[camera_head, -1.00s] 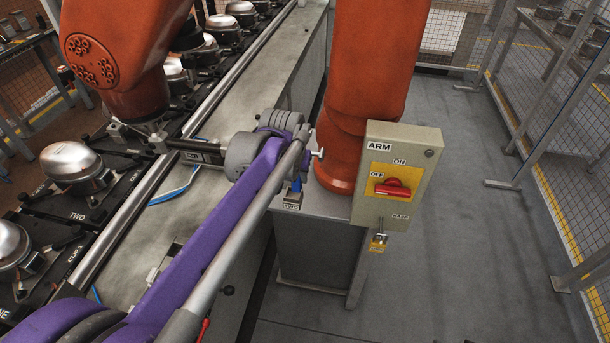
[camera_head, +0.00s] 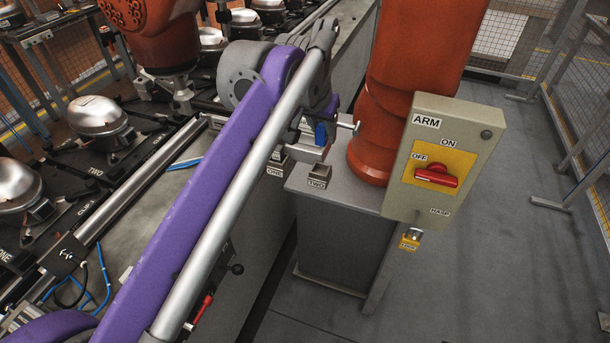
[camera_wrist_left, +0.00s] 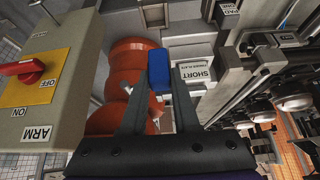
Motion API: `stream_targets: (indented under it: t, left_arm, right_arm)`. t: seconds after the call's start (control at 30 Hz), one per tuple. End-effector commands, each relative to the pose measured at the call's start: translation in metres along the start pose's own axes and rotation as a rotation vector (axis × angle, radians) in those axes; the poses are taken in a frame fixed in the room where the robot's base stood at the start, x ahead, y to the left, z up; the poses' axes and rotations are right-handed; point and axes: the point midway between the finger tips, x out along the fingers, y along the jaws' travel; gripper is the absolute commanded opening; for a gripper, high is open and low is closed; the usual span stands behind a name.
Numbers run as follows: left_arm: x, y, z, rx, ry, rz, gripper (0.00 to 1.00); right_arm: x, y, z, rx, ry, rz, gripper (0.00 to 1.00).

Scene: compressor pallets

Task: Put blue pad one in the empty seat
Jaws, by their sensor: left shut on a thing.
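A blue pad (camera_head: 320,133) is held by my left gripper (camera_head: 325,130), above small grey blocks labelled ONE (camera_head: 276,164) and TWO (camera_head: 318,178) on a grey stand. In the left wrist view the blue pad (camera_wrist_left: 159,70) sits between the two dark fingers, which are shut on it. The pad's own number is not readable. Domed silver compressors (camera_head: 98,117) sit on black pallets at the left. I cannot pick out the empty seat. My right gripper is not in view.
A grey ARM switch box (camera_head: 440,160) with a red handle stands right of the stand. An orange robot column (camera_head: 385,130) rises behind the blocks. A steel rail (camera_head: 140,185) runs beside the pallets. Mesh fencing (camera_head: 590,130) lines the right; the floor there is clear.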

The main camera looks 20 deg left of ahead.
Motion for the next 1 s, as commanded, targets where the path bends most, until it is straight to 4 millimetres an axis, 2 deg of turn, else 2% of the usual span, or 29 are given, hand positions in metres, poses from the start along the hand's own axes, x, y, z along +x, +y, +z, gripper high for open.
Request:
stream_targets:
  t: [0.2, 0.43, 0.63, 1.0]
  left_arm:
    - [0.036, 0.001, 0.021, 0.001, 0.0, 0.001, 0.0]
    - [0.052, 0.001, 0.031, 0.0, 0.0, 0.0, 0.0]
    - [0.076, 0.001, 0.045, 0.0, 0.0, 0.0, 0.0]
    - [0.08, 0.001, 0.047, 0.0, 0.0, 0.0, 0.0]
  right_arm:
    - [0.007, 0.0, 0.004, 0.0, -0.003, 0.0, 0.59]
    - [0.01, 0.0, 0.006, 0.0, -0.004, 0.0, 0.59]
    - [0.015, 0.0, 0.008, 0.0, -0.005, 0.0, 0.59]
    - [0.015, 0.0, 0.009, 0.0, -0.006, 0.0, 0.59]
